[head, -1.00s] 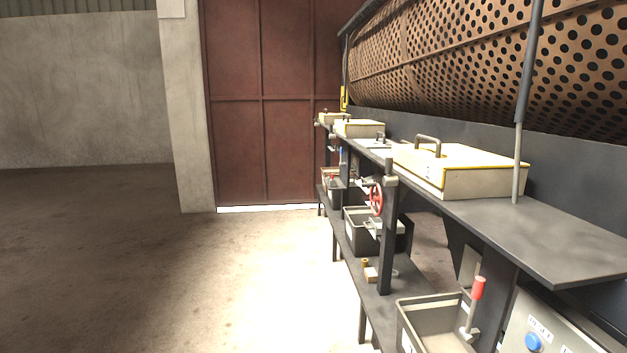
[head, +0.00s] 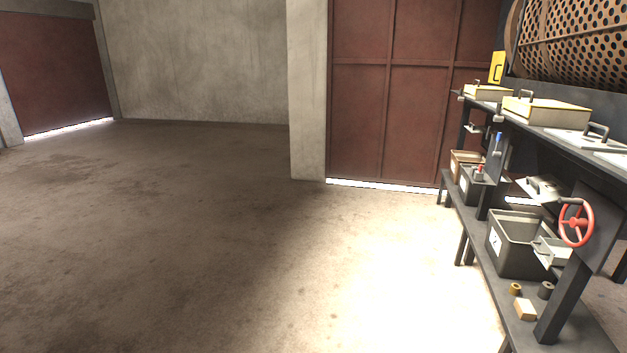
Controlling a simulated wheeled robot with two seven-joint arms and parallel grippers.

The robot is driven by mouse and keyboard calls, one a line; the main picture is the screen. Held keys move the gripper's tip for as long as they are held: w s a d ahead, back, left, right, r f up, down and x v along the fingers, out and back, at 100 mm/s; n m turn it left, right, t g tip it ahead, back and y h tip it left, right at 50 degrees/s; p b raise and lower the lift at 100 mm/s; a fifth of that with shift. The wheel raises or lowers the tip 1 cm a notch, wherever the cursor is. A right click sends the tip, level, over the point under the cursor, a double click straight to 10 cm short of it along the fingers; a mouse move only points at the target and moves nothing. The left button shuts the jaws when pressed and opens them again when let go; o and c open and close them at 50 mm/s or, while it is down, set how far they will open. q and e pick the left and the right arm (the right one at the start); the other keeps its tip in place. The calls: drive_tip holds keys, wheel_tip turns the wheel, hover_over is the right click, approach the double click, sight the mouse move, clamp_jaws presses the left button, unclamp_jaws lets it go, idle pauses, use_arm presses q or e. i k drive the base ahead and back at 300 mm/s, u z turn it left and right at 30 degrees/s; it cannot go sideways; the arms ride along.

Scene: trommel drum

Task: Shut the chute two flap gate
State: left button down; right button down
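Several chutes come down under the bench along the drum at the right, and I cannot tell which is chute two. A red handwheel (head: 577,223) is on the nearest one in view, above a dark bin (head: 516,246). A pale metal flap piece (head: 553,250) sits beside the wheel at the bin's right side. Another pale plate (head: 541,187) is above the bin. Farther back, a blue-handled lever (head: 498,141) stands upright and a small red handle (head: 479,170) sits over another bin. Whether any flap is open is too small to tell. Neither gripper is in view.
The perforated drum (head: 580,40) is above the bench's lidded boxes (head: 545,111). A wooden block (head: 525,309) and small cylinders lie on the lower shelf (head: 493,285). The concrete floor (head: 200,240) is clear at left and centre. A red door (head: 400,100) is behind.

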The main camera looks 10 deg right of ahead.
sight(547, 188)
drive_tip(key=z, duration=0.3)
drive_tip(key=i, duration=2.4)
drive_tip(key=z, duration=1.1)
drive_tip(key=i, duration=1.15)
drive_tip(key=z, duration=1.9)
drive_tip(key=i, duration=0.8)
drive_tip(key=z, duration=0.7)
